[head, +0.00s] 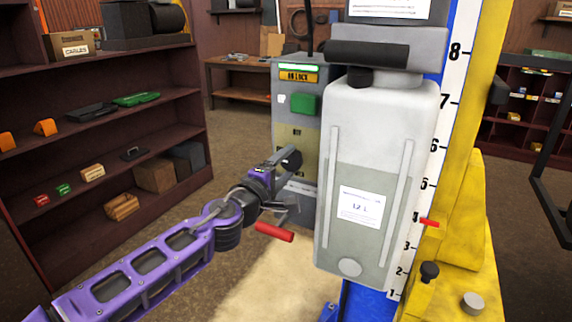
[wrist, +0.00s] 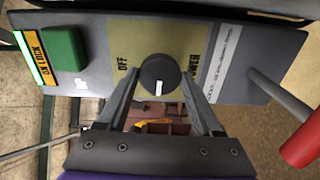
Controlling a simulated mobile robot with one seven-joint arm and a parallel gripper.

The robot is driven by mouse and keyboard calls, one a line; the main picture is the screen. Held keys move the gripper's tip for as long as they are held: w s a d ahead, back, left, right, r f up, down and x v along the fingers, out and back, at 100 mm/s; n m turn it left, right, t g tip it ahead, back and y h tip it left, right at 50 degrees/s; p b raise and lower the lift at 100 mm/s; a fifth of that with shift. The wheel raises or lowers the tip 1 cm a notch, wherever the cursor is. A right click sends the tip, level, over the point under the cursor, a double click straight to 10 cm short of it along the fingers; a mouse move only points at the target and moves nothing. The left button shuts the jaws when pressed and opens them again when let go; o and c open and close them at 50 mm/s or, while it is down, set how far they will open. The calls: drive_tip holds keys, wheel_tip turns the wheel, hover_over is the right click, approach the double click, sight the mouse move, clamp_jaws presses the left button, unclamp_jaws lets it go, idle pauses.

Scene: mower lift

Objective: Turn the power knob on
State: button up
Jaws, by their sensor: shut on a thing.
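The power knob (wrist: 158,74) is a round black knob on the yellowish plate of the grey control box (head: 296,150). In the head view the knob (head: 291,160) is partly hidden by my gripper (head: 282,163). In the wrist view my gripper (wrist: 160,82) has one finger on each side of the knob and is shut on it.
Above the knob in the head view are a green button (head: 305,104), a yellow lock label and a lit green bar (head: 299,68). A red-handled lever (head: 274,232) sticks out below. A large translucent tank (head: 372,180) stands close right. Shelves (head: 110,130) stand left.

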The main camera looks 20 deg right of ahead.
drive_tip(key=shift+n, duration=0.3)
drive_tip(key=o, duration=1.4)
drive_tip(key=shift+c, duration=0.2)
